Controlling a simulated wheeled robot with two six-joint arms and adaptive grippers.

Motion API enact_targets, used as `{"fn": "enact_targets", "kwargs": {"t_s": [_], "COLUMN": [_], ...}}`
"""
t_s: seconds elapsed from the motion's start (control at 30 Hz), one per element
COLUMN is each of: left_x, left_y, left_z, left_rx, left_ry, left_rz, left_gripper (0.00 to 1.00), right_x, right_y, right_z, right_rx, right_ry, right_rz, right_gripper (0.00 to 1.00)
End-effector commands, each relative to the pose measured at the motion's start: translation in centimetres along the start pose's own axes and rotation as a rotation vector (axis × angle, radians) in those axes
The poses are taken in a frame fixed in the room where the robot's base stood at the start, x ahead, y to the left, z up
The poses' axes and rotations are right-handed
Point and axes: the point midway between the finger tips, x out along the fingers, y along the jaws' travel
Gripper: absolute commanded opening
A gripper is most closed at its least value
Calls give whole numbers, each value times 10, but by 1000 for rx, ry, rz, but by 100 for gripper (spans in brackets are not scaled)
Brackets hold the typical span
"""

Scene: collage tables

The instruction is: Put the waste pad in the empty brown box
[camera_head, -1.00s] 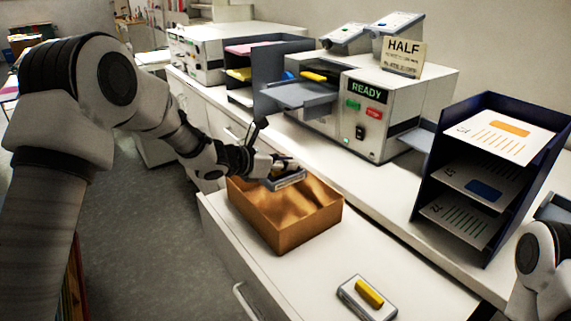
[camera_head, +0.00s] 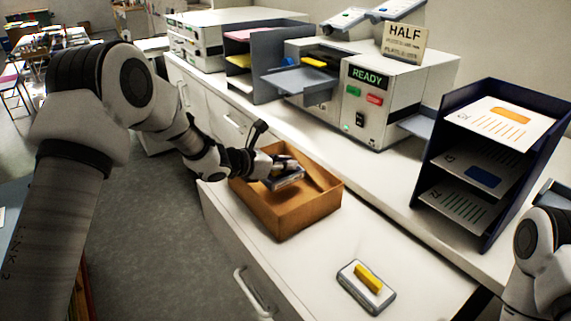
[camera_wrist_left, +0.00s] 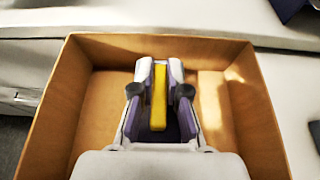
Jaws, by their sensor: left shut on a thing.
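The brown box (camera_head: 310,208) is an open-topped box on the white surface in the middle of the head view. Its walls (camera_wrist_left: 62,100) surround my left gripper in the left wrist view. My left gripper (camera_head: 275,168) is shut on a grey pad with a yellow grip (camera_wrist_left: 158,97), taken as the waste pad. In the head view the pad (camera_head: 287,180) is at the box opening, within the rim. I cannot tell whether it touches the box floor. My right gripper is out of view; only part of that arm shows at the right edge.
A second grey pad with a yellow grip (camera_head: 367,287) lies on the white surface in front of the box. A machine marked READY (camera_head: 385,115) stands behind. A dark tray rack with sheets (camera_head: 480,170) stands at right. The surface between box and rack is clear.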

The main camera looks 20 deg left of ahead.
Motion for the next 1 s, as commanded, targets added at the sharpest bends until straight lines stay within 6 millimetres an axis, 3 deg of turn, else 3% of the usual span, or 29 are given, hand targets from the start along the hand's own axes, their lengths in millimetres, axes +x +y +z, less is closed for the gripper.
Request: {"fn": "enact_targets", "kwargs": {"t_s": [0.23,0.27,0.3,0.63,0.8,0.87,1.0], "left_x": [1,1,1,0,-7,-16,-57], "left_y": [0,0,0,0,0,2,1], "left_z": [-2,-2,-2,-1,16,6,5], "left_rx": [0,0,0,0,-1,-3,-3], "left_ry": [0,0,0,0,1,-3,-7], "left_rz": [0,0,0,0,1,3,2], "left_gripper": [0,24,39,39,39,39,39], "right_x": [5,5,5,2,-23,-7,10], "right_y": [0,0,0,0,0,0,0], "right_z": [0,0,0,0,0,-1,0], "right_rx": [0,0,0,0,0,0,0], "right_ry": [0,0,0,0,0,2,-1], "right_rz": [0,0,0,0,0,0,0], "right_gripper": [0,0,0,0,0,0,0]}}
